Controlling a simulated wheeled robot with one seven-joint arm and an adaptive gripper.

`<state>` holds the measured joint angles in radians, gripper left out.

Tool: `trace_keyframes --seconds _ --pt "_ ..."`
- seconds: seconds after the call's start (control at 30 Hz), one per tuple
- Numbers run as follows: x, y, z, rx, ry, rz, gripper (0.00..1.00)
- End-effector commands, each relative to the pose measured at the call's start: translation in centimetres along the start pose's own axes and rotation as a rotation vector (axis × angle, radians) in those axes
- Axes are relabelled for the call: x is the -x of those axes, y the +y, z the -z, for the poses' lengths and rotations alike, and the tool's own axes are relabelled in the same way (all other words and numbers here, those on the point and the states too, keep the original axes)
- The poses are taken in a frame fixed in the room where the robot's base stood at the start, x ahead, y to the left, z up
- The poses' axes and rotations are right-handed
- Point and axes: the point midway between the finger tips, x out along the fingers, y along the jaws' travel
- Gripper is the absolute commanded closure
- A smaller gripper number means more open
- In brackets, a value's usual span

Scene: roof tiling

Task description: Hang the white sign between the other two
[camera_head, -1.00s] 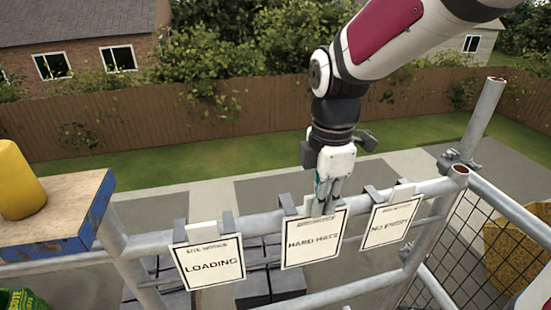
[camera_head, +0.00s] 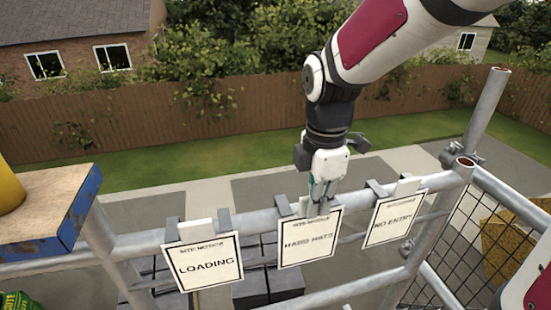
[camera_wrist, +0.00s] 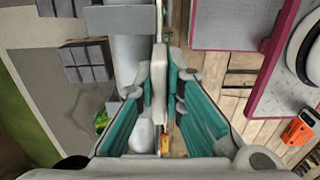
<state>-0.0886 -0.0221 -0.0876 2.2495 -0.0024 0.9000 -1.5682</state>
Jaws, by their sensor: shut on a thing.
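The white HARD HATS sign (camera_head: 308,243) is at the scaffold rail (camera_head: 262,222), between the LOADING sign (camera_head: 205,266) on the left and the NO ENTRY sign (camera_head: 394,219) on the right. My gripper (camera_head: 320,207) is above the rail, shut on the top of the HARD HATS sign. A dark hook at the sign's upper left lies over the rail; my fingers partly hide the top right, so I cannot tell whether it bears the weight. In the wrist view, a pale edge-on piece (camera_wrist: 160,88) sits between my teal-lined fingers.
A wooden platform with a blue edge (camera_head: 75,213) bears a yellow cylinder (camera_head: 8,190) at the left. An upright post (camera_head: 486,112) and mesh panel (camera_head: 455,245) stand at the right. Grey blocks (camera_head: 252,288) lie below the rail. Space above the rail is mostly free.

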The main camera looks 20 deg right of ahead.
Motion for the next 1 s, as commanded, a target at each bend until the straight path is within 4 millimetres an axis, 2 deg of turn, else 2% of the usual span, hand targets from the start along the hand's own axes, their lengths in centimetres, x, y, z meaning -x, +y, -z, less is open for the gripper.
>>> trace_keyframes --seconds 0.47,0.5,0.57,0.6,0.87,1.0 --pt "-0.43 -0.01 0.0 0.0 0.0 0.0 1.0" --pt "-0.43 0.0 0.0 0.0 0.0 0.0 0.84" --pt "-0.43 0.0 0.0 0.0 0.0 0.0 0.7" --pt "-0.43 -0.01 0.0 0.0 0.0 0.0 0.67" --pt "-0.43 -0.01 0.0 0.0 0.0 0.0 0.67" --pt "0.25 0.07 0.01 0.0 0.0 -0.003 0.67"
